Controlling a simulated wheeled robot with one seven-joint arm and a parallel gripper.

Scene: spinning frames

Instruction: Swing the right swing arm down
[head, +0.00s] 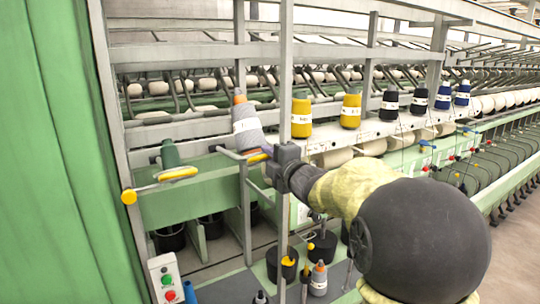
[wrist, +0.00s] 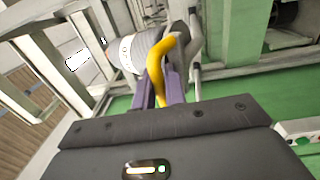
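The right swing arm (head: 230,154) is a thin grey bar beside the upright post, with a yellow handle (head: 258,158) at its right end. A grey bobbin (head: 247,128) with a white band and orange tip stands just above it. My gripper (head: 266,156) is at this handle, its fingers mostly hidden in the head view. In the wrist view, the purple fingers (wrist: 163,88) lie on both sides of the curved yellow handle (wrist: 171,50), closed on it. The grey bobbin (wrist: 147,48) is just beyond. The left swing arm's yellow handle (head: 177,173) sticks out level at the left.
A vertical grey pole (head: 285,70) stands beside my gripper. Yellow bobbins (head: 301,118) and dark bobbins (head: 389,105) line the rail to the right. A green panel (head: 60,150) closes off the left. A button box (head: 165,278) and black pots (head: 322,246) are below.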

